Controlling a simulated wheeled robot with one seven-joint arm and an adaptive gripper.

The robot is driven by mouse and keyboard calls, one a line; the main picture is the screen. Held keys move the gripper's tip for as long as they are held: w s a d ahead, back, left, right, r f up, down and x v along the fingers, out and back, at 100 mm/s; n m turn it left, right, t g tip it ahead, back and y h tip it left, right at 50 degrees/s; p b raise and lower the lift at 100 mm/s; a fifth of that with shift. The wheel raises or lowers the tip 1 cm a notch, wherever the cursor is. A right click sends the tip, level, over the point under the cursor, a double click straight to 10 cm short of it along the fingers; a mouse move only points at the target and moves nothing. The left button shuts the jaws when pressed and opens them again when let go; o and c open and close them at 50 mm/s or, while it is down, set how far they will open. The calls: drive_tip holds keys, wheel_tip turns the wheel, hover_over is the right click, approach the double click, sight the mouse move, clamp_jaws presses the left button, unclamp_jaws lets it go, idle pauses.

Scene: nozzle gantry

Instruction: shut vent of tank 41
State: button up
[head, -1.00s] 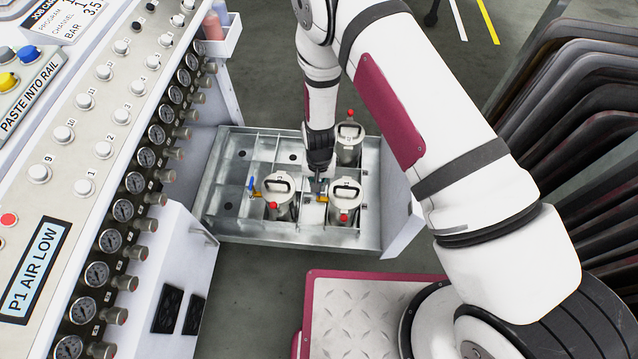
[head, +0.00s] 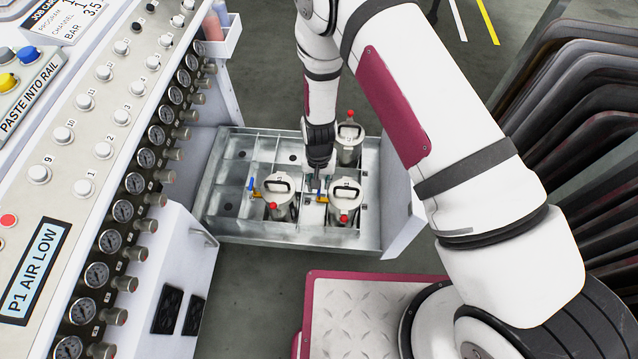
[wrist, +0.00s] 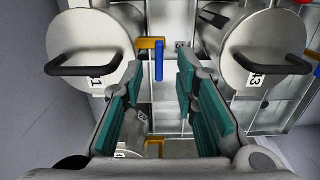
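Three pale metal tanks with black lid handles stand in the open drawer: front left (head: 278,184), front right (head: 346,189) and back right (head: 350,137). The front-right tank appears at left in the wrist view (wrist: 92,48); its label looks like 41, upside down. Its vent is a brass valve (wrist: 150,43) with a blue lever (wrist: 158,66), on the side facing the front-left tank (wrist: 258,45). My gripper (head: 318,188) is between the front tanks. In the wrist view my gripper (wrist: 158,92) is open and empty, its teal pads either side of the lever's line, lever ahead of them.
The metal drawer (head: 222,203) has dividers and empty compartments at left. The front-left tank has its own blue lever (head: 251,184). A gauge panel (head: 75,130) borders the left; dark racked panels (head: 590,130) stand at right.

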wheel_tip(320, 180, up, 10)
idle(0.4)
drive_tip(key=shift+r, duration=0.15)
